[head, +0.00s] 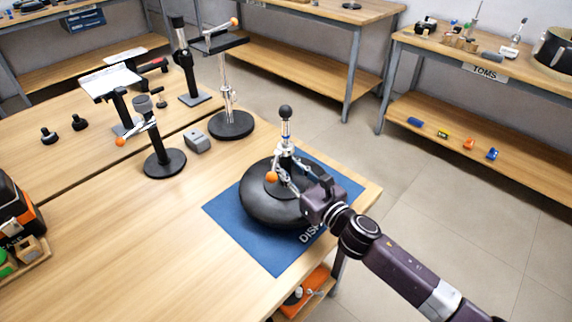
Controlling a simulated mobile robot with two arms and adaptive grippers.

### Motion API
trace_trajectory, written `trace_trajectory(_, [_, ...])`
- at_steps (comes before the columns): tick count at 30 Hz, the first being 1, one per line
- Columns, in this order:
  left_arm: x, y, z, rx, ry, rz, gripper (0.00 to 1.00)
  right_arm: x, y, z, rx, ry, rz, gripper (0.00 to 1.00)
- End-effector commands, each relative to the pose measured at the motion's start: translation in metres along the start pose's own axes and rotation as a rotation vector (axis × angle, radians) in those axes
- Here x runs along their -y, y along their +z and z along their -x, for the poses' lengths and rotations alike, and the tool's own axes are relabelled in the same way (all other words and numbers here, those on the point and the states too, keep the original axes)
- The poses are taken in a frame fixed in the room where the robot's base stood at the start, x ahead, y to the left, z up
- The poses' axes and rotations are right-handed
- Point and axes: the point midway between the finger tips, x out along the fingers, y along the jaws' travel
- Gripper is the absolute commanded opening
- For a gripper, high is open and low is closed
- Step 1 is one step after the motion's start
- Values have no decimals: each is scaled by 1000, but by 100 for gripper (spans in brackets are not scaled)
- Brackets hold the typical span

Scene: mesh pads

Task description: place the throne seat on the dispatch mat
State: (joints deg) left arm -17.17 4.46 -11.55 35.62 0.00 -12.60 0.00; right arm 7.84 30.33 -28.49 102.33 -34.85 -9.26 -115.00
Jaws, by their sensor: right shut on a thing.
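The throne seat (258,205) appears to be the black, rounded, cushion-like piece with a short metal post and a black ball on top. It is over the blue dispatch mat (238,238) and looks upright. I cannot tell whether its underside touches the mat. My right gripper (288,172) comes in from the lower right and is shut on the seat near its metal post. The gripper hides the right side of the seat and part of the mat's lettering. An orange ball (271,177) shows beside the fingers. My left gripper is not in view.
Stands with black round bases (165,164) and a grey block (197,140) are on the table left of and behind the mat. An orange-and-black item (15,215) is at the left edge. The front middle of the table is clear. Other workbenches stand behind.

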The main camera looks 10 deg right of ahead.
Motion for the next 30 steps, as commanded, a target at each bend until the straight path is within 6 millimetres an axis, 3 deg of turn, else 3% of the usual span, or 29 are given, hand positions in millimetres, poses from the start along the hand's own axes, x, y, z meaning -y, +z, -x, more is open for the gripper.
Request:
trace_trajectory(5, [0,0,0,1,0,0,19,0,-1,0,-1,0,0,40])
trace_trajectory(16, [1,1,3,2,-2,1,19,0,2,2,-2,0,1,40])
trace_trajectory(20, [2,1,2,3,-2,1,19,0,0,18,-3,-1,0,40])
trace_trajectory(30, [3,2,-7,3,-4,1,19,0,-2,85,-3,0,0,40])
